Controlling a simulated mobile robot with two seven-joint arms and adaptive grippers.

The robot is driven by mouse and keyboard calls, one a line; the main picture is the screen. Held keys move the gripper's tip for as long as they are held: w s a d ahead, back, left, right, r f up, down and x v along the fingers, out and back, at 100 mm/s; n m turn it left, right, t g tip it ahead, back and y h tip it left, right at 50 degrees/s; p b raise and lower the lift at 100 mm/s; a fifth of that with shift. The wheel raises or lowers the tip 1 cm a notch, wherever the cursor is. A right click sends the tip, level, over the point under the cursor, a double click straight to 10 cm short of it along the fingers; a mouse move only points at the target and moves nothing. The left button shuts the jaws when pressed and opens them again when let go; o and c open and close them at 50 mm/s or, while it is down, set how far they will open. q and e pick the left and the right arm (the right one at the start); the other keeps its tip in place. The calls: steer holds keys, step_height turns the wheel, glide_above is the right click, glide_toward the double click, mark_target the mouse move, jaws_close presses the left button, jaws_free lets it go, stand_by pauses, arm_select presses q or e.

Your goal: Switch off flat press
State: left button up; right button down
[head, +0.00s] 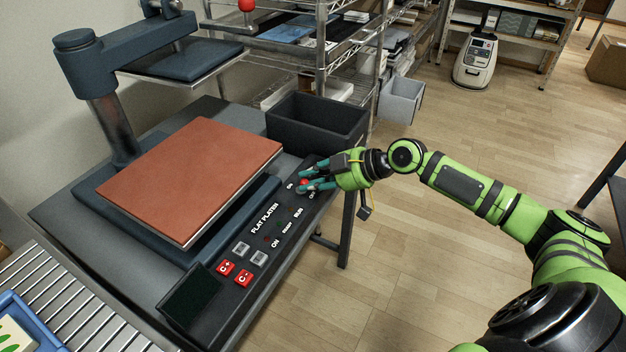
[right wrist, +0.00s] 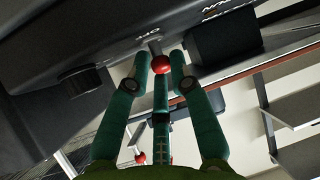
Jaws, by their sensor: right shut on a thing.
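The flat press (head: 190,175) stands on a dark bench, with a reddish-brown platen pad and a raised upper plate on a dark arm. Its slanted control panel (head: 262,240) reads FLAT PLATEN and has red C+ and C- buttons, clear buttons and ON and OFF lettering. My right gripper (head: 303,183) is at the panel's far end, its teal fingers around a small switch with a red ball knob (right wrist: 161,64). In the right wrist view the knob sits between the fingertips, on a short metal stem beside the OFF lettering. My left gripper is not in view.
A black open bin (head: 318,122) stands behind the panel's far end, close to my right gripper. A wire shelf (head: 325,55) is behind it. A roller conveyor (head: 60,310) and blue tray are at lower left. The floor right of the bench is clear.

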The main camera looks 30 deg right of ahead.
steer(key=c, duration=1.2)
jaws_free()
steer(key=shift+a+r, duration=0.25)
steer(key=shift+o, duration=0.2)
steer(key=shift+d+f, duration=0.1)
steer(key=shift+d, duration=0.05)
steer(key=shift+s+d, duration=0.15)
steer(key=shift+s, duration=0.05)
steer(key=v, duration=1.1)
steer(key=shift+s+r, duration=0.2)
steer(key=shift+r, duration=0.1)
